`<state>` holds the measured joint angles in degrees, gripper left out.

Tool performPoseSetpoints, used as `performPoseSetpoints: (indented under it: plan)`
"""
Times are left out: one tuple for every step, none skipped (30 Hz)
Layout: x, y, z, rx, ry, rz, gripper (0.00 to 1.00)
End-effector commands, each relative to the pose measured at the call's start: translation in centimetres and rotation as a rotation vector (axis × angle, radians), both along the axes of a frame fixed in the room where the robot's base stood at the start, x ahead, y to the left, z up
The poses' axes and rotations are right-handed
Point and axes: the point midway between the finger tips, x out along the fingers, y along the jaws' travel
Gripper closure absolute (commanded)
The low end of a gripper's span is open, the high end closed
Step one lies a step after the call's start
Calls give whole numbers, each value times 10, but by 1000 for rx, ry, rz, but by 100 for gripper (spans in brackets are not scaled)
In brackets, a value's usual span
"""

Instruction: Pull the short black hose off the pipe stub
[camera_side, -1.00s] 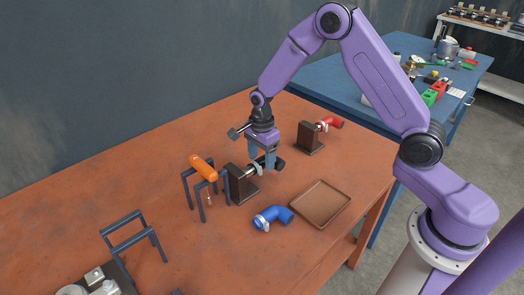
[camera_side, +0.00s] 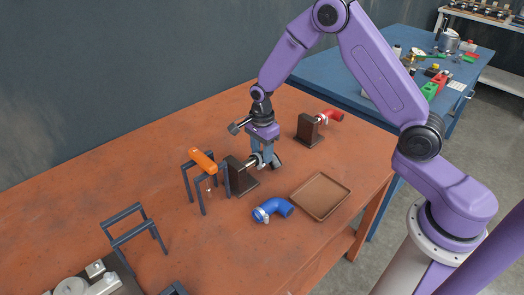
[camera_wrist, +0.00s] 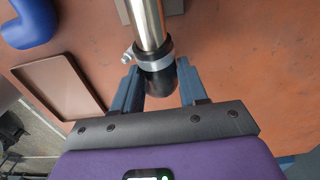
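The short black hose (camera_wrist: 160,82) sits on the end of the metal pipe stub (camera_wrist: 148,22), with a light clamp ring (camera_wrist: 155,61) around it in the wrist view. In the side view the stub sticks out from a dark upright block (camera_side: 238,178), and the hose end (camera_side: 277,163) shows just beyond my fingers. My gripper (camera_wrist: 160,88) is shut on the hose, with one finger on each side of it. The fingers hide part of the hose in the side view.
A brown tray (camera_side: 300,199) and a blue elbow hose (camera_side: 281,206) lie close in front. A second block (camera_side: 309,132) with a red hose (camera_side: 333,114) stands behind right. An orange handle (camera_side: 203,161) on a dark frame is left of the block.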

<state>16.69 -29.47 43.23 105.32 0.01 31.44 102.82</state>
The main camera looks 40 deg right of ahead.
Motion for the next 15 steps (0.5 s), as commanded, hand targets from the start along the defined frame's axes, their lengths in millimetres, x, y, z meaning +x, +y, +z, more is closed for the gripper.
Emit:
performPoseSetpoints:
  plan:
    - [0, 0, 0, 0, 1, 1, 93]
    - [0, 0, 0, 0, 1, 1, 100]
    - [0, 0, 0, 0, 1, 1, 100]
    - [0, 0, 0, 0, 1, 1, 100]
    - [0, 0, 0, 0, 1, 1, 100]
    - [0, 0, 0, 0, 1, 1, 100]
    - [0, 0, 0, 0, 0, 1, 100]
    - [0, 1, 0, 0, 0, 1, 100]
    - [0, 1, 0, 0, 0, 1, 100]
    - [0, 0, 0, 0, 0, 1, 100]
    - [0, 0, 0, 0, 0, 1, 100]
    - [0, 0, 0, 0, 0, 1, 100]
    - [0, 0, 0, 0, 0, 1, 100]
    - [0, -1, 0, 0, 0, 1, 100]
    - [0, -1, 0, 0, 0, 1, 100]
